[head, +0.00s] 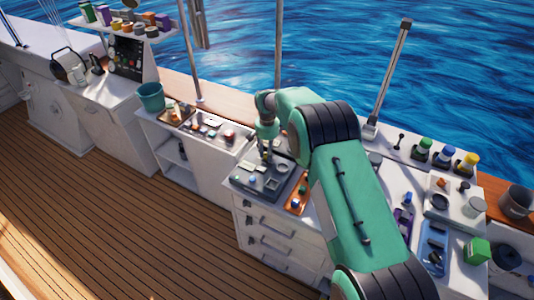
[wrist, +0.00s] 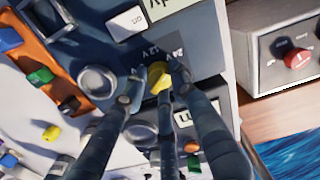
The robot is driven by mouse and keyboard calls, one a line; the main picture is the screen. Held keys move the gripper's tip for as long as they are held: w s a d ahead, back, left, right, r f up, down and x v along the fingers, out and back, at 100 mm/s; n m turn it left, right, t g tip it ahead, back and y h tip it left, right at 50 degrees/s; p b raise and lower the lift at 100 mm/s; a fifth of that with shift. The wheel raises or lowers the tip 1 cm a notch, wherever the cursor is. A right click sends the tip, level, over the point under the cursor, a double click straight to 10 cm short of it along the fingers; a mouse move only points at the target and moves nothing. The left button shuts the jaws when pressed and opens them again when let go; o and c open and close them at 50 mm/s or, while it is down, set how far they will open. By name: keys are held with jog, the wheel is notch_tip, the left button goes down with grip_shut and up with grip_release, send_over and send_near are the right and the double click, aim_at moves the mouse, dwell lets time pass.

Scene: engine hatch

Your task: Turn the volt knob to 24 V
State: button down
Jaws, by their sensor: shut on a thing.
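The volt knob (wrist: 158,76) is small and yellow and sits on a dark grey panel (wrist: 206,50) in the wrist view. The printed marks "24V" and "12V" stand just above it in the picture. My gripper (wrist: 156,82) is shut on the knob, with fingers on its left and right sides. The fingers hide part of the knob, and I cannot tell which mark it points to. In the head view my gripper (head: 266,152) reaches down to the dark panel unit (head: 247,182) on the white counter; the knob is not clear there.
A round grey dial (wrist: 97,82) is left of my fingers. An orange tray (wrist: 45,62) with small coloured parts lies beside the panel. A grey box with a red knob (wrist: 297,57) stands at the right. Bottles and trays crowd the counter; the deck (head: 120,220) is clear.

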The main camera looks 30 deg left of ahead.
jog(key=c, duration=1.4)
grip_release()
jog(key=shift+r, duration=0.15)
notch_tip(320, 180, up, 12)
